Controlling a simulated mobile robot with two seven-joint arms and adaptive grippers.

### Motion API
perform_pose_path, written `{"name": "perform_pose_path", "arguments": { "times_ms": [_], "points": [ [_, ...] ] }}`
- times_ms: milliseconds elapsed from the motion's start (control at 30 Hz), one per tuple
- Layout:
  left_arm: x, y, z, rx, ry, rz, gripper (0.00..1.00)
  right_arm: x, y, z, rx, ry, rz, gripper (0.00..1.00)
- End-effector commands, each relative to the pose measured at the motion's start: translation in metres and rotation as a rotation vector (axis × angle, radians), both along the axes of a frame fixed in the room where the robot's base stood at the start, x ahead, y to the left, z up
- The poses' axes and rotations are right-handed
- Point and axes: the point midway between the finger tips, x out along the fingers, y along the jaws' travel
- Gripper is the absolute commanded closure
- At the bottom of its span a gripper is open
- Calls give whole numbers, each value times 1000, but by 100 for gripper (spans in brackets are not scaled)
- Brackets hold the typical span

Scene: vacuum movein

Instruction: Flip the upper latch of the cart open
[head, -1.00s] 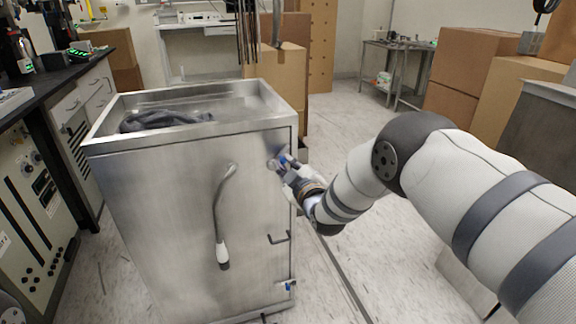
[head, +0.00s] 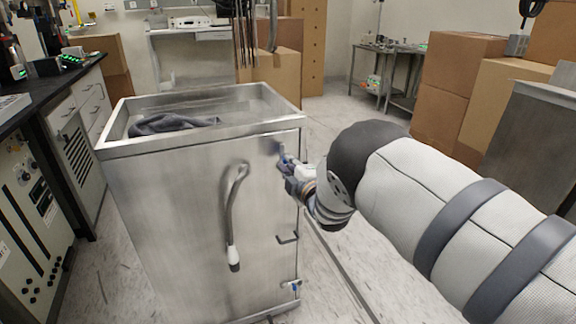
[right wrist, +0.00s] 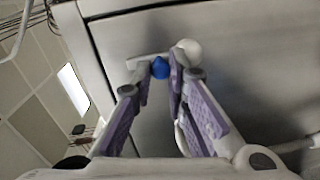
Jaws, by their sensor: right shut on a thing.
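The metal cart (head: 185,220) stands left of centre in the head view. Its upper latch (head: 281,149), with a blue part, is near the top right of the front panel. My right gripper (head: 284,163) reaches it from the right and covers part of it. In the right wrist view, the latch's blue tip (right wrist: 160,68) sits between the purple-padded fingers (right wrist: 165,78), which are shut on the latch. A pale bar and a white round knob (right wrist: 188,50) show beside it. My left gripper is not in view.
The cart front also has a long curved handle (head: 236,215), a small dark pull (head: 287,239) and a lower latch (head: 293,286). Dark cloth (head: 172,124) lies in the cart's top tray. A lab bench (head: 50,95) is at left. Cardboard boxes (head: 455,85) stand at right.

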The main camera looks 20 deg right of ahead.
Motion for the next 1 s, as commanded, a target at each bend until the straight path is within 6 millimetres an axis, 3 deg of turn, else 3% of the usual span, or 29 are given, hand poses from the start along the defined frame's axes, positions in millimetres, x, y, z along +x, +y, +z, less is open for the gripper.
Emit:
{"name": "perform_pose_path", "arguments": {
  "times_ms": [500,533,600,633,1000],
  "points": [
    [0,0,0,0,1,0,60,0,0,1,-21,-2,2,100],
    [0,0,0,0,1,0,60,0,0,0,-21,-2,2,84],
    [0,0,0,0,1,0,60,0,0,0,-20,-2,2,68],
    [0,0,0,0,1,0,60,0,0,0,-20,-2,1,65],
    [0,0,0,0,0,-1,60,-7,0,0,-19,3,0,65]
  ]
}}
